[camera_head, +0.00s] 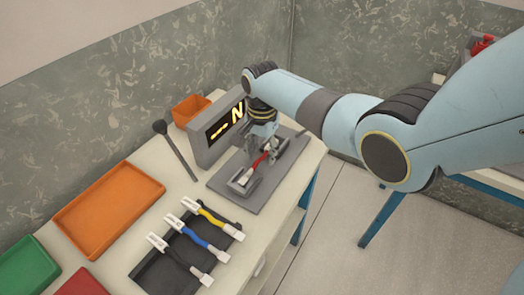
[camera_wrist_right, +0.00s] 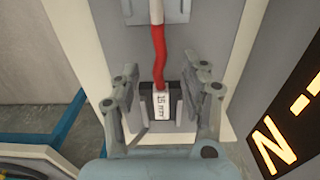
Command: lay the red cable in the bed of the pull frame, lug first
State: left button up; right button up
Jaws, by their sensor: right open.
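The pull frame (camera_head: 224,188) is a grey base with an upright display panel (camera_head: 222,128) reading a yellow "N" and dashes. The red cable (camera_head: 262,158) lies lengthwise along it. One white end (camera_head: 244,178) sits at the near end block. In the right wrist view the red cable (camera_wrist_right: 158,50) runs from a grey block at the top to a white label (camera_wrist_right: 162,104) at a black block. My right gripper (camera_wrist_right: 160,92) is open, its fingers on either side of the label end, apart from it. My left gripper is out of view.
A dark tray (camera_head: 152,277) holds yellow, blue and black cables with white ends. The bench's right edge is close to the frame.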

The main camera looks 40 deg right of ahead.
notch_tip(320, 180, up, 12)
jog(key=s+a+f+n+t, duration=0.1)
jog(key=s+f+n, duration=0.1)
jog(key=s+n, duration=0.65)
jog(key=s+a+r+n+t, duration=0.1)
jog(key=s+r+n, duration=0.2)
jog(key=s, duration=0.6)
jog(key=s+a+r+n+t, duration=0.1)
jog(key=s+r+n+t, duration=0.2)
jog(key=s, duration=0.6)
notch_tip(320, 180, down, 36)
jog(key=s+d+g+h+b, duration=0.1)
jog(key=s+d+g+b, duration=0.15)
jog(key=b, duration=0.65)
jog(key=s+f+g+b, duration=0.1)
jog(key=s+f+b, duration=0.5)
jog(key=s+f, duration=1.1)
notch_tip(320, 180, down, 4)
jog(key=shift+s+d+f+m, duration=0.1)
jog(key=shift+s+d+m, duration=0.25)
jog(key=shift+s+d, duration=0.05)
